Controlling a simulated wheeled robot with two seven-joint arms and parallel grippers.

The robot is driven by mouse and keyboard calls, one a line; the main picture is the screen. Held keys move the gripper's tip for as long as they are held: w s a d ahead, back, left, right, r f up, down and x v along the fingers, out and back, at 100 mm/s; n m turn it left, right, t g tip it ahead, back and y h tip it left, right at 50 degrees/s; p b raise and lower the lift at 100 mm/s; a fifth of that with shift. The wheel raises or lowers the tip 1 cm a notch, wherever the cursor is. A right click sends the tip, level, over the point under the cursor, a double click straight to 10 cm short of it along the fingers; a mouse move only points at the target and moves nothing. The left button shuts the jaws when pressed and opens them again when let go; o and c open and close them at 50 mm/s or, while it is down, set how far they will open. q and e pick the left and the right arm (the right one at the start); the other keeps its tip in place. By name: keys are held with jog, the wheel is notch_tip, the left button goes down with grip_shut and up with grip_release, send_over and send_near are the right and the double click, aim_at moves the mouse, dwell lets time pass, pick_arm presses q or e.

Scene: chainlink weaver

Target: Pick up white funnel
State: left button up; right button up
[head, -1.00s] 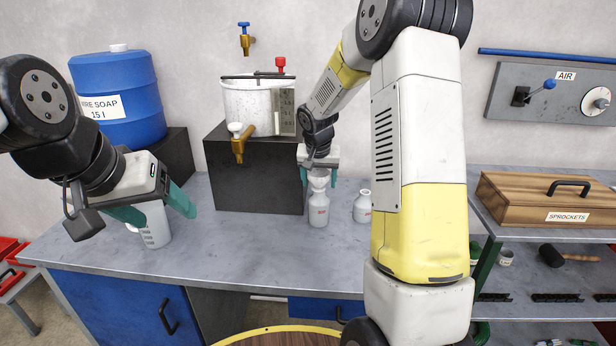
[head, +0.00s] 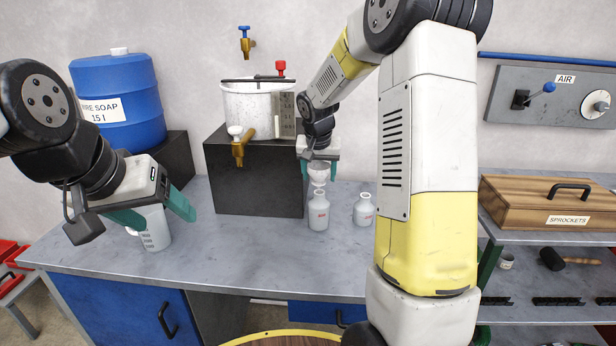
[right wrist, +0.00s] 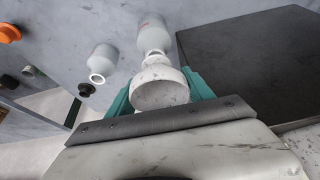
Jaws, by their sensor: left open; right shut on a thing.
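The white funnel (head: 318,175) is between the green fingers of my right gripper (head: 319,169), which is shut on it. In the head view it is just above the mouth of a white bottle with a red label (head: 318,212). In the right wrist view the funnel (right wrist: 160,88) shows its wide rim, with the bottle (right wrist: 152,36) beyond it; I cannot tell whether its stem is clear of the neck. My left gripper (head: 160,217) is open at the left, by a translucent measuring jug (head: 155,232) with dark marks.
A second white bottle (head: 364,210) stands right of the first. A black block (head: 255,180) carries a white tank (head: 250,108) with a brass tap. A blue soap drum (head: 120,100) is at the left. The bench (head: 250,245) is clear in front.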

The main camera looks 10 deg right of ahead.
jog(key=s+a+r, duration=0.1)
jog(key=s+a, duration=0.3)
jog(key=s, duration=1)
jog(key=shift+s+a+r, duration=0.15)
jog(key=shift+s, duration=0.1)
